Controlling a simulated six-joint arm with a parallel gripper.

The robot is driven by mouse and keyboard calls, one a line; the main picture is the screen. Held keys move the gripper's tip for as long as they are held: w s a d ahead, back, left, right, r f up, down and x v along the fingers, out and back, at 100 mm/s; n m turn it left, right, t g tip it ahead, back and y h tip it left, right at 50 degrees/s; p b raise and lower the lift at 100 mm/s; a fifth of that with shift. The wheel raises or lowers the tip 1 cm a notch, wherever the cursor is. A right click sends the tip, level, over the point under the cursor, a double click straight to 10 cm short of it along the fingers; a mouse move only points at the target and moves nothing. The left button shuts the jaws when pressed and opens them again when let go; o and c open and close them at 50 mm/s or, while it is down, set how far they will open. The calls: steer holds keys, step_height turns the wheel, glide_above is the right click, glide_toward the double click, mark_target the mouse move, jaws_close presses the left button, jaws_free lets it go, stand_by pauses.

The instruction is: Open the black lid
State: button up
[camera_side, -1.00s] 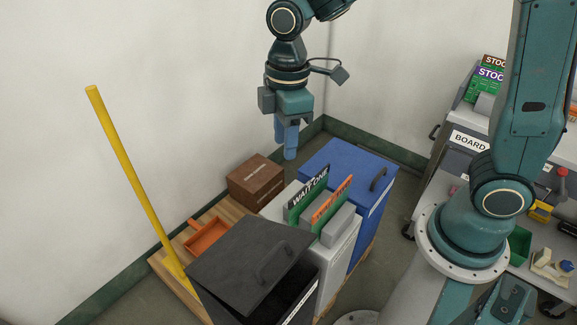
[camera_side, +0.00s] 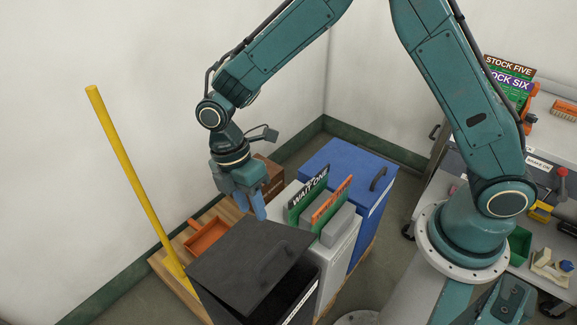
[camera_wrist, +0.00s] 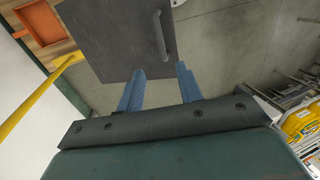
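The black lid (camera_side: 228,262) lies tilted on a black bin (camera_side: 300,290) at the bottom of the side view, with a dark gap under its right edge. Its bar handle (camera_side: 272,262) is on top, near the right side. In the wrist view the lid (camera_wrist: 115,40) fills the upper middle, and the handle (camera_wrist: 160,36) shows just beyond the fingertips. My gripper (camera_side: 259,213) hangs above the lid's far edge, apart from the handle. In the wrist view its two blue fingers (camera_wrist: 160,72) are spread, with nothing between them.
A white bin (camera_side: 340,245) with two upright signs and a blue-lidded bin (camera_side: 345,165) stand beside the black one. An orange tray (camera_side: 207,235), a brown box (camera_side: 272,180) and a leaning yellow pole (camera_side: 130,170) are to the left and behind. A workbench is at right.

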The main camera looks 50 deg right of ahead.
mark_target(269, 254)
steer(key=x, duration=1.3)
steer(key=shift+s+f, duration=0.1)
steer(key=shift+f, duration=0.25)
steer(key=shift+c, duration=0.5)
jaws_close()
